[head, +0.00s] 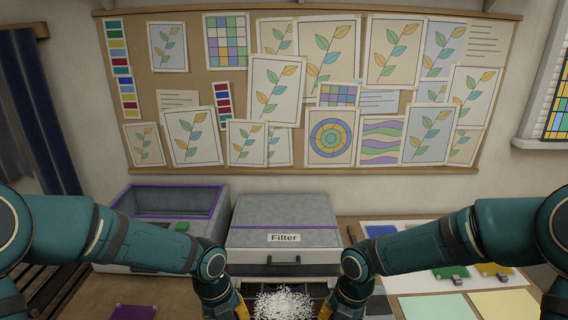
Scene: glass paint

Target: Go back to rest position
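My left gripper (241,307) and my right gripper (327,307) are at the bottom centre of the head view, pointing down. They stand on either side of a white, grainy heap (283,304). Only a little orange shows at each gripper. The fingertips are cut off by the bottom edge, so I cannot tell whether they are open, shut or touching anything. Both arms reach inward from the sides with bent elbows.
A closed grey case labelled "Filter" (284,215) stands behind the grippers. An open grey box with a purple rim (150,267) is to its left. Coloured sheets (437,306) and small coloured pieces lie at right. A purple piece (134,312) lies at front left.

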